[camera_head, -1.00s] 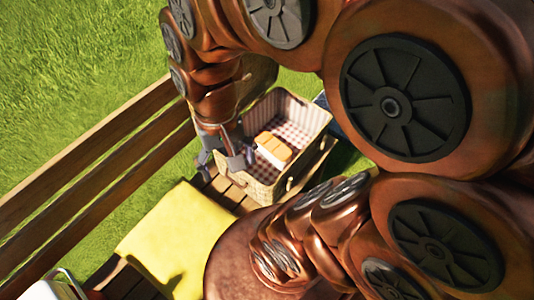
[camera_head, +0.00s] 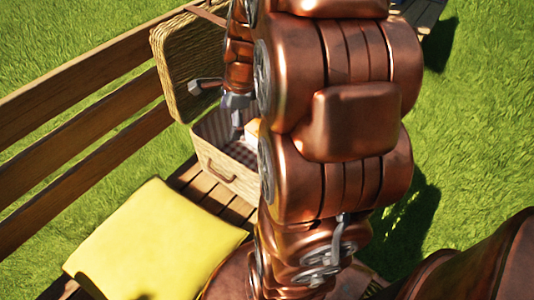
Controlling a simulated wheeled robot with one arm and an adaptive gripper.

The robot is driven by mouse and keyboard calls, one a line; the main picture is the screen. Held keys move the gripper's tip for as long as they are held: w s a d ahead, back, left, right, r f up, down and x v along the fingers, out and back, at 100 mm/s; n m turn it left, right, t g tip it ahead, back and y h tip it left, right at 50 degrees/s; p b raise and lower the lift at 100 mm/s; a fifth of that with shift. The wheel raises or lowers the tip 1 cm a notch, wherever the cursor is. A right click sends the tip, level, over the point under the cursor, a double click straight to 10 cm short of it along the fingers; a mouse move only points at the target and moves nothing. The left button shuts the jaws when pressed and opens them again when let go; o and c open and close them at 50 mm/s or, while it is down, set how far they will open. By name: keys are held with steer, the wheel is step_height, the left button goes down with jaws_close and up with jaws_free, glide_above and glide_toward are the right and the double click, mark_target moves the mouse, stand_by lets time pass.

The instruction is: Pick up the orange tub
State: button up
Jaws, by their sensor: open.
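The orange tub (camera_head: 252,130) shows only as a small orange and pale patch inside the picnic basket (camera_head: 228,178). My arm hides the rest of it. My gripper (camera_head: 218,106) is open, above the left part of the basket and in front of its raised lid (camera_head: 178,62). Its fingers are spread, and I see nothing between them. The gripper appears to the left of the tub and apart from it, but the exact gap in depth is unclear.
The wicker basket has a checked lining and stands on a slatted wooden bench (camera_head: 238,211). A yellow cushion (camera_head: 155,240) lies at its front left. The bench's backrest (camera_head: 75,140) runs along the left. Grass surrounds the bench.

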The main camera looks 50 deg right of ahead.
mark_target(251, 129)
steer(key=d+f+m+b, duration=0.4)
steer(key=d+f, duration=0.1)
steer(key=d, duration=0.1)
steer(key=d+f+m+t+h+b, duration=0.1)
steer(key=d+f+m+b, duration=0.3)
steer(key=d+f, duration=0.1)
steer(key=d+f+m+b, duration=0.4)
steer(key=d+f+b, duration=0.1)
steer(key=d+f, duration=0.1)
steer(key=shift+d+f+t+h, duration=0.3)
steer(key=shift+f+t, duration=0.1)
steer(key=shift+f, duration=0.25)
steer(key=shift+w+d+f, duration=0.1)
steer(key=shift+f, duration=0.15)
steer(key=shift+b+x, duration=0.45)
steer(key=shift+x, duration=0.65)
steer(key=b+x, duration=0.2)
steer(key=x, duration=0.2)
steer(key=shift+a+f+b, duration=0.2)
steer(key=shift+a+b, duration=0.05)
steer(key=shift+b, duration=0.15)
steer(key=shift+w+f, duration=0.15)
steer(key=shift+f, duration=0.2)
steer(key=shift+d, duration=0.1)
steer(key=c, duration=1.7)
